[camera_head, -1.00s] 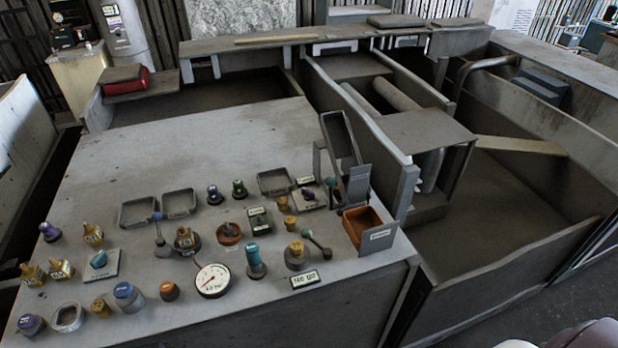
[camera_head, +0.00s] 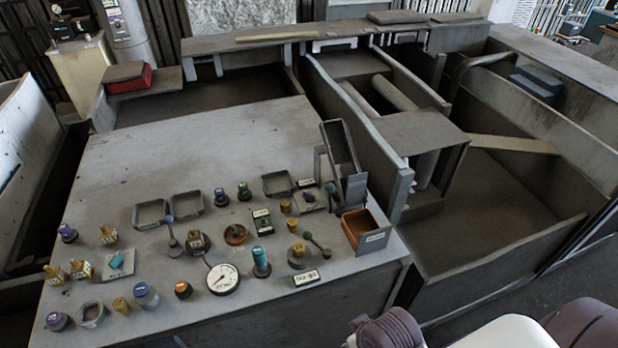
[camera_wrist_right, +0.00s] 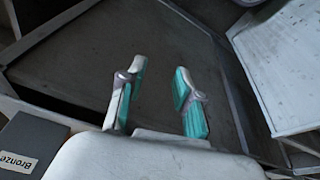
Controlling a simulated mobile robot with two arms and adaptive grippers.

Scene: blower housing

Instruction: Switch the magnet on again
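Several small controls stand on the grey bench top (camera_head: 180,125); I cannot tell which one switches the magnet. A small box with a pale label (camera_head: 263,222) is mid-bench. A teal knob on a square plate (camera_head: 117,263) is at the left, and a purple knob on a plate (camera_head: 310,198) is near the upright chute. Two lever-like pieces with ball ends (camera_head: 171,232) (camera_head: 318,243) lie among them. My right gripper (camera_wrist_right: 157,92) is open and empty over a dark surface in the wrist view. My left gripper is not in view.
An orange-brown bin (camera_head: 358,224) with a grey plate stands at the bench's right corner; a plate reading "Bronze" (camera_wrist_right: 20,150) shows in the wrist view. A tilted grey chute (camera_head: 342,160) rises behind it. A round gauge (camera_head: 222,279) lies at the front.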

